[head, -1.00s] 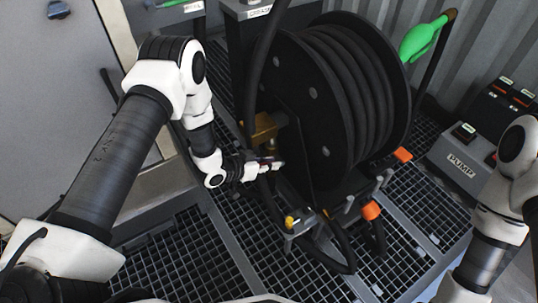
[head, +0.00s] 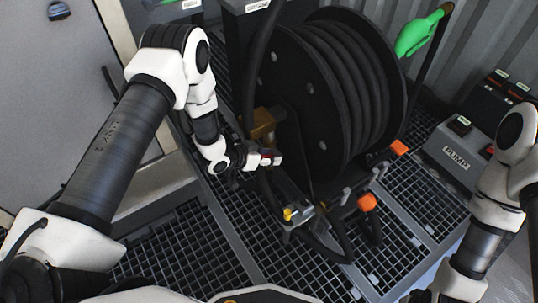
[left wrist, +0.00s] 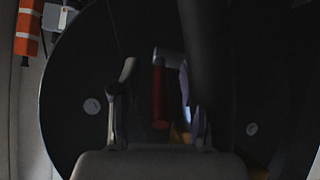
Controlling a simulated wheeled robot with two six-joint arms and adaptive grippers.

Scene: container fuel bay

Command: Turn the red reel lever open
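The red reel lever (left wrist: 160,97) shows in the left wrist view. Its red handle hangs down in the picture from a light grey joint (left wrist: 168,58). My left gripper (left wrist: 156,92) is open, with one finger on each side of the handle and a visible gap to it. In the head view my left gripper (head: 268,160) is beside the hose reel (head: 284,75), low at its left face. There the lever is mostly hidden by the gripper, with only a little red visible. My right arm is at the right edge, and its gripper is not clearly in view.
A black hose (left wrist: 208,60) runs close beside the right finger in the left wrist view. A brass fitting (head: 262,125) sits just above the gripper.

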